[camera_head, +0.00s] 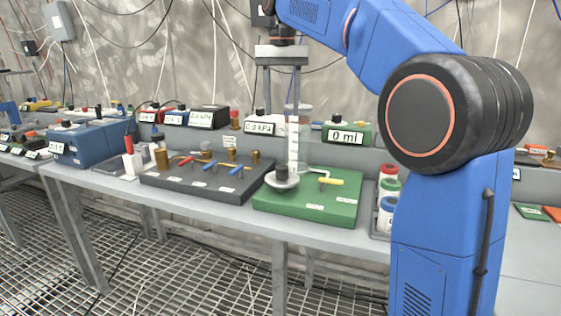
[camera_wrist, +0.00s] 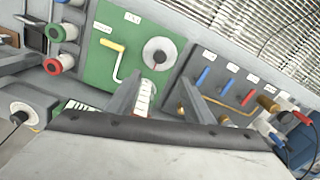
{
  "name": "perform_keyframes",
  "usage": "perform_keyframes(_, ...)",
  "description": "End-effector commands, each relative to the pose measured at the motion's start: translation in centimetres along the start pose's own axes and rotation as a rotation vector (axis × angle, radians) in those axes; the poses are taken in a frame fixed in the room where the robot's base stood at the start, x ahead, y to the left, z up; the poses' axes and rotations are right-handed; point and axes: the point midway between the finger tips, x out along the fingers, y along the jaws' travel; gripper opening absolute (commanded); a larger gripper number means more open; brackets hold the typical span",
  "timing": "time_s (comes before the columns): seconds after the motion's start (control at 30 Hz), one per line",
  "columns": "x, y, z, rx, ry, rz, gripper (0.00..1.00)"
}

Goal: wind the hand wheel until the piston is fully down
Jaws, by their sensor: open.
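A pale round disc with a dark central knob, which looks like the hand wheel (camera_head: 282,180), lies at the left of the green base (camera_head: 318,206). In the wrist view it (camera_wrist: 160,55) lies beyond my fingertips. A clear upright cylinder with a scale (camera_head: 293,150) stands behind the wheel; I cannot make out the piston in it. My gripper (camera_head: 281,93) is open and empty, pointing down well above the wheel. In the wrist view the scale strip (camera_wrist: 145,96) shows between its fingers (camera_wrist: 161,82).
A yellow-handled lever (camera_head: 330,181) is right of the wheel. A display (camera_head: 346,135) behind reads 0 ml. A dark valve board (camera_head: 205,180) adjoins on the left. Red, green and white rolls (camera_head: 389,190) stand right, near my arm. The space above the wheel is clear.

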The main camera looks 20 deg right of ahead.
Motion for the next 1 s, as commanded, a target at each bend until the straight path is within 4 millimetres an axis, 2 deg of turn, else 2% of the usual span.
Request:
perform_keyframes(0.7, 12.2, 0.1, 0.1, 0.0, -0.002, 0.001, 0.47)
perform_keyframes(1.0, 15.9, 0.1, 0.0, 0.0, -0.001, 0.0, 0.47)
